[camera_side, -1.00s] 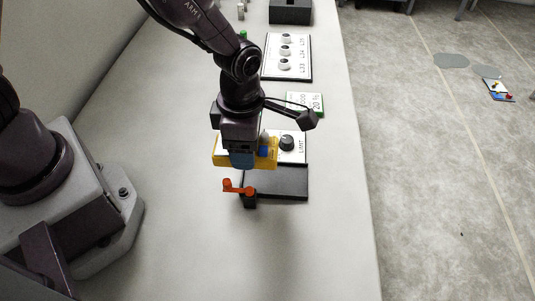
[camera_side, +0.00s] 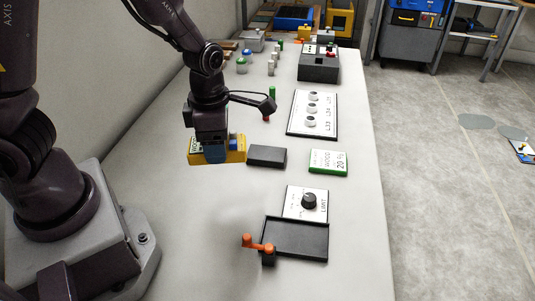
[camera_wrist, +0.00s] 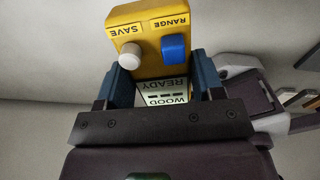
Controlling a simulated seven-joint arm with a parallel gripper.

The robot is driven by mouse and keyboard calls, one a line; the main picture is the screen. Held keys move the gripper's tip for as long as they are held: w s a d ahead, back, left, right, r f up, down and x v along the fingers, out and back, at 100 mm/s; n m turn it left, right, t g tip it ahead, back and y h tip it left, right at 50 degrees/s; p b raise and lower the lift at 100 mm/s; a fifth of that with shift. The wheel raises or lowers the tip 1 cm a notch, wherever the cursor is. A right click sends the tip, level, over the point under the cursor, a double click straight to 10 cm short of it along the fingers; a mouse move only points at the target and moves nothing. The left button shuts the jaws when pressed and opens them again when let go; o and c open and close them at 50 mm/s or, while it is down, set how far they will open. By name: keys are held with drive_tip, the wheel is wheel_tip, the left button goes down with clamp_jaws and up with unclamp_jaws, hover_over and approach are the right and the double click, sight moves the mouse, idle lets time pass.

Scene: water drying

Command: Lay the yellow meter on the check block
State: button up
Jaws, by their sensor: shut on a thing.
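The yellow meter (camera_side: 232,151) is held in my gripper (camera_side: 214,152), above the bench. In the wrist view the meter (camera_wrist: 150,55) sits between the two blue fingers of my gripper (camera_wrist: 162,88). It has a white SAVE button, a blue RANGE button and a screen reading WOOD, dashes and READY. A green-edged block (camera_side: 328,162) with a white face marked WOOD and 20 % lies on the bench to the right; it looks like the check block. The meter is apart from it, with a plain black block (camera_side: 267,156) between them in the side view.
A black tray (camera_side: 295,240) with an orange-handled crank (camera_side: 258,244) lies at the front, beside a LIMIT dial panel (camera_side: 305,202).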

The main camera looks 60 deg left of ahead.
drive_tip(key=w+a+r+m, duration=0.1)
drive_tip(key=w+a+m, duration=0.1)
drive_tip(key=a, duration=0.3)
drive_tip(key=m, duration=0.1)
hover_over(269, 153)
drive_tip(key=f, duration=0.9)
drive_tip(key=shift+s, duration=0.35)
drive_tip(key=shift+w+f, duration=0.35)
drive_tip(key=shift+f, duration=1.5)
drive_tip(key=shift+f, duration=0.15)
drive_tip(key=o, duration=1.1)
